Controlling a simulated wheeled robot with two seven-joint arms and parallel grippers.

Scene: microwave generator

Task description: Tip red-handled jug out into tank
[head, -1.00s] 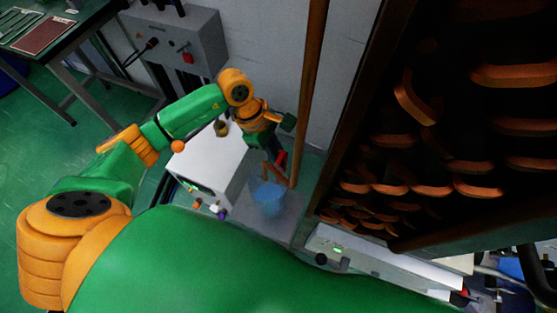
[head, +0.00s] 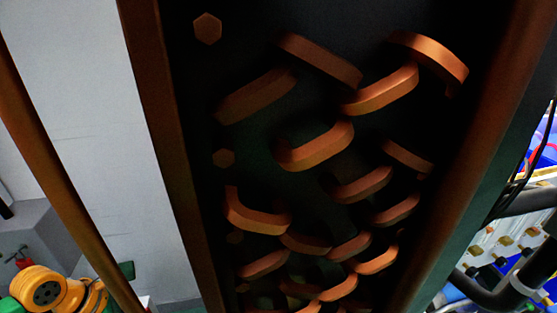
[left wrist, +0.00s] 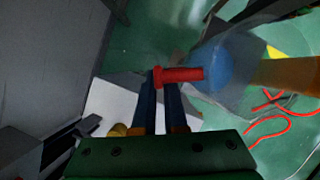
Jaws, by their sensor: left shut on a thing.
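In the left wrist view my left gripper (left wrist: 165,82) is shut on the red handle (left wrist: 188,74) of the jug. The jug (left wrist: 222,62) is clear, with blue showing inside it, and sits just beyond the fingertips to the right. Its tilt and height above the floor are hard to judge. I cannot pick out the tank with certainty in either view. My right gripper is not in view.
A copper-coloured pole (head: 58,160) stands left of a tall dark cabinet (head: 180,200) with curved copper bars (head: 318,146). In the left wrist view an orange-brown bar (left wrist: 285,72) is close beside the jug, a red cable (left wrist: 268,127) lies below, and a white box (left wrist: 112,98) stands at left.

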